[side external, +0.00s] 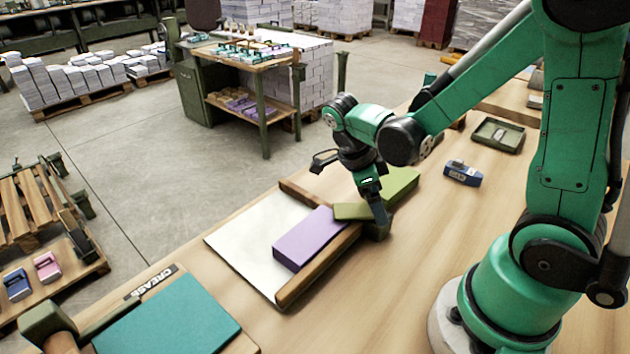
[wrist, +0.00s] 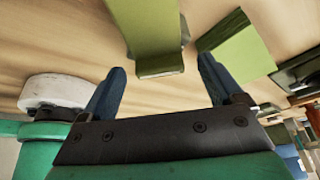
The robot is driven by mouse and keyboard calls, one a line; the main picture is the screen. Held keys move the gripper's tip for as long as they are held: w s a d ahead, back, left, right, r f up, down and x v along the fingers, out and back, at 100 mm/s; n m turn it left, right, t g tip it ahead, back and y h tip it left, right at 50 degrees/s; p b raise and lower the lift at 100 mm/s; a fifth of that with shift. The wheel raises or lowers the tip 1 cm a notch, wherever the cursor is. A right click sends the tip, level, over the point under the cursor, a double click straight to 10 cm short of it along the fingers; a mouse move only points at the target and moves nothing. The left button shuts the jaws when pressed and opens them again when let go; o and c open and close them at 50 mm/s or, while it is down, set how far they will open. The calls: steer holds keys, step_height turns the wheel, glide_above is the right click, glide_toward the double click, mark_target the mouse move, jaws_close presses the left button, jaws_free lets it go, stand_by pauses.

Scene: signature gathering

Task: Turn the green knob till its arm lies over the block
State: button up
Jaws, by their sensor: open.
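A purple block (side external: 310,238) lies on a white sheet (side external: 250,236) against a wooden rail. Olive-green parts, which look like the green knob and its arm (side external: 352,211), sit at the block's far right corner and beyond it. I cannot tell how the parts join, as my gripper (side external: 379,218) partly covers them. The arm does not lie across the block's middle. In the wrist view, one green part (wrist: 152,40) lies ahead of the gap between the dark blue fingers of my gripper (wrist: 161,68). Another green part (wrist: 238,45) is beside the right finger. My gripper is open. The purple block is not in the wrist view.
Wooden rails (side external: 318,266) edge the white sheet. A blue device (side external: 463,173) and a green tray (side external: 498,135) stand on the table to the right. A teal mat (side external: 168,318) lies at the front left.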

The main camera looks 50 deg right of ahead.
mark_target(355, 212)
steer(key=shift+r, duration=0.1)
steer(key=shift+v, duration=2.75)
steer(key=n, duration=0.2)
steer(key=n+t, duration=0.1)
steer(key=n, duration=0.1)
steer(key=a+n+t, duration=0.1)
steer(key=n, duration=0.1)
steer(key=shift+w+a+r+y, duration=0.1)
steer(key=shift+w+r+y, duration=0.05)
steer(key=shift+r+y, duration=0.15)
steer(key=a+r+n+t, duration=0.1)
steer(key=n+t, duration=0.1)
steer(key=n, duration=0.5)
steer(key=w+a+n+t+y, duration=0.1)
steer(key=a+n+t, duration=0.1)
steer(key=n, duration=0.5)
steer(key=a+r+n+t+y, duration=0.1)
steer(key=n+t, duration=0.3)
steer(key=n, duration=0.3)
steer(key=shift+w+a+r, duration=0.15)
steer(key=shift+a+r, duration=0.05)
steer(key=shift+r, duration=0.15)
